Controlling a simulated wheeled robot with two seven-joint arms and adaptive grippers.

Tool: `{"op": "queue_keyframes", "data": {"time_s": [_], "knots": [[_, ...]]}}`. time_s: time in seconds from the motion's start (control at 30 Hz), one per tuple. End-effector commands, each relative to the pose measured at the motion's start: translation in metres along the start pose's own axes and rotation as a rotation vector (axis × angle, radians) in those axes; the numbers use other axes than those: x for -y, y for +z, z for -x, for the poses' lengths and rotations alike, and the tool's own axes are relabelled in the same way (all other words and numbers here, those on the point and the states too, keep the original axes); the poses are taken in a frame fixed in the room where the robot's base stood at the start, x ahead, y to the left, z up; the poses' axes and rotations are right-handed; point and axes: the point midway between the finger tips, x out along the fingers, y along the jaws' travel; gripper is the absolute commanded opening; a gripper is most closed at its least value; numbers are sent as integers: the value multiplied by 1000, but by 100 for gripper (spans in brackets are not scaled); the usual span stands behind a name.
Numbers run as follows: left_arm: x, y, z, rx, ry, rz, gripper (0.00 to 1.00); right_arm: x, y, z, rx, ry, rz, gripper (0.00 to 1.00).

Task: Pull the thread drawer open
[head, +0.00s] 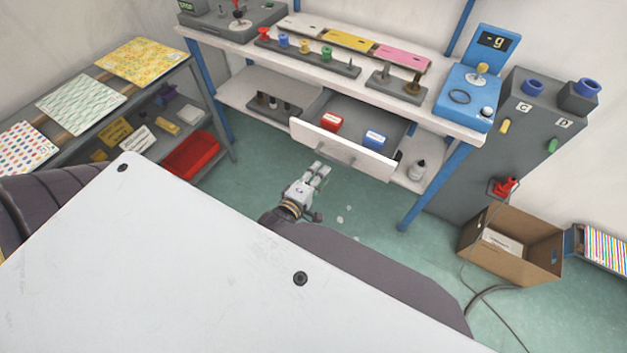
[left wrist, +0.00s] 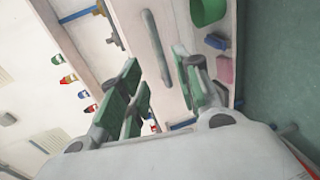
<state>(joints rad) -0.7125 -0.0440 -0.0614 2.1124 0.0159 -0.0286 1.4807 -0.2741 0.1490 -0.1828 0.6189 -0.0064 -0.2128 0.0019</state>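The thread drawer (head: 345,147) is a white-fronted, grey-sided drawer under the white workbench, and it stands pulled out. A red box (head: 331,122) and a blue box (head: 375,140) lie inside it. Its grey bar handle (head: 334,152) is on the front panel; a bar handle also shows in the left wrist view (left wrist: 155,48). My left gripper (head: 320,168) is just in front of and below the handle. In the left wrist view its green-padded fingers (left wrist: 158,82) are spread, with the handle beyond them and nothing seen held. My right gripper is not in view.
The workbench (head: 222,48) carries spools, coloured panels and a blue device (head: 472,80). A cardboard box (head: 510,245) sits on the floor at right. The green floor before the drawer is mostly clear.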

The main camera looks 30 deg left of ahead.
Motion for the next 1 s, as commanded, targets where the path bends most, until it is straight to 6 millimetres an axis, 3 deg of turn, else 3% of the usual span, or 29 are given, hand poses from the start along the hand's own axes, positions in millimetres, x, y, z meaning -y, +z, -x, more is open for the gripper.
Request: {"op": "queue_keyframes", "data": {"time_s": [0.4,1.0], "knots": [[0,0,25,0,0,-1,33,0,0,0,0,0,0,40],[0,0,27,0,0,-1,33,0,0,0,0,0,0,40]]}}
